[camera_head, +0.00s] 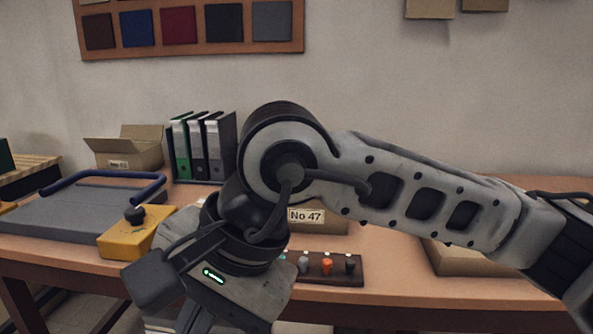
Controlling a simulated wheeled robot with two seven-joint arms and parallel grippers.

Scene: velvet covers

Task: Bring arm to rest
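My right arm comes in from the right edge and stretches across the middle of the head view. It bends at a round joint and points down to the lower left. The wrist end with the body of my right gripper (232,295) is at the bottom edge, in front of the table (420,285). Its fingertips are cut off by the frame, so I cannot see whether it is open or what it may hold. My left arm and gripper are not in view.
A yellow box with a black knob (128,238) and a grey press with a blue handle (75,212) stand left. Binders (203,150) and an open carton (125,150) are behind. A peg strip (328,268) and boxes lie partly behind my arm.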

